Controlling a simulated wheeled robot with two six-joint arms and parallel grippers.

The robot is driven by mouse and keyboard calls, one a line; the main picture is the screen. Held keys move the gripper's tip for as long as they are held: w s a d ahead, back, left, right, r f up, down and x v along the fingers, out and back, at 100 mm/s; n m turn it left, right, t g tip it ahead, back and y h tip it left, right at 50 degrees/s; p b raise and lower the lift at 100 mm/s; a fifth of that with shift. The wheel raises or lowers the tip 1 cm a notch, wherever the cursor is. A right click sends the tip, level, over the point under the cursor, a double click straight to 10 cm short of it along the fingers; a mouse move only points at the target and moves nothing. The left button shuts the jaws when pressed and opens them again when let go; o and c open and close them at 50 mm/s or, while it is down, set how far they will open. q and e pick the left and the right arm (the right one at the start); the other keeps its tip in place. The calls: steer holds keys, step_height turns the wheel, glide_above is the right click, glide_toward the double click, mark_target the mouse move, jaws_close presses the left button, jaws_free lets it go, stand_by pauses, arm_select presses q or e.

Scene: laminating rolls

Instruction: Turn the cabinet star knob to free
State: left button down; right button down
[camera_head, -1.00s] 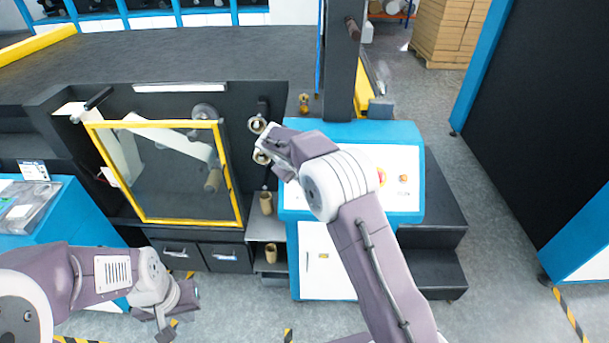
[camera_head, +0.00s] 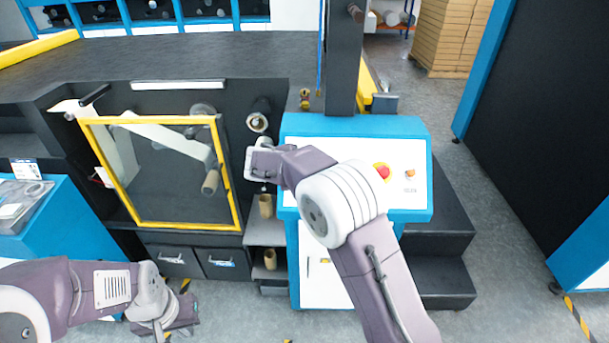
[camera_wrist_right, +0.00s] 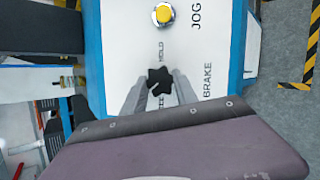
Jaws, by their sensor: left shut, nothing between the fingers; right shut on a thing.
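The black star knob (camera_wrist_right: 158,80) sits on a white panel in the right wrist view, between the lettering HOLD above it and partly covered lettering ending in EE below it. BRAKE is printed to its right. My right gripper (camera_wrist_right: 160,86) has a finger on each side of the knob and is shut on it. In the head view, my right gripper (camera_head: 258,162) is at the left of the blue and white cabinet (camera_head: 295,125); the knob is hidden there. My left gripper (camera_head: 168,328) is shut and empty at the lower left, above the floor.
A yellow button (camera_wrist_right: 163,14) lies beyond the knob, beside the lettering JOG. The cabinet top has a red button (camera_head: 382,171). A yellow-framed guard (camera_head: 232,190) stands left of my right gripper. A roller end (camera_head: 257,122) is just above it. Cardboard tubes (camera_head: 266,207) stand below.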

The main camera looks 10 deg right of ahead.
steer(key=n+b, duration=0.1)
steer(key=n, duration=0.1)
steer(key=n+t+b, duration=0.1)
steer(key=n, duration=0.1)
steer(key=n+t+b, duration=0.1)
steer(key=b, duration=0.1)
steer(key=shift+s+f+n, duration=0.1)
steer(key=shift+f+n, duration=0.15)
steer(key=shift+n, duration=0.15)
steer(key=shift+s+n+t+y+b, duration=0.1)
steer(key=shift+n+t+y+b, duration=0.2)
steer(key=shift+n+b, duration=0.55)
steer(key=shift+n+t+y+b, duration=0.3)
steer(key=shift+n, duration=1.05)
steer(key=shift+f, duration=0.1)
steer(key=c, duration=0.9)
jaws_free()
steer(key=shift+c, duration=0.2)
steer(key=b+v, duration=0.1)
steer(key=v, duration=0.8)
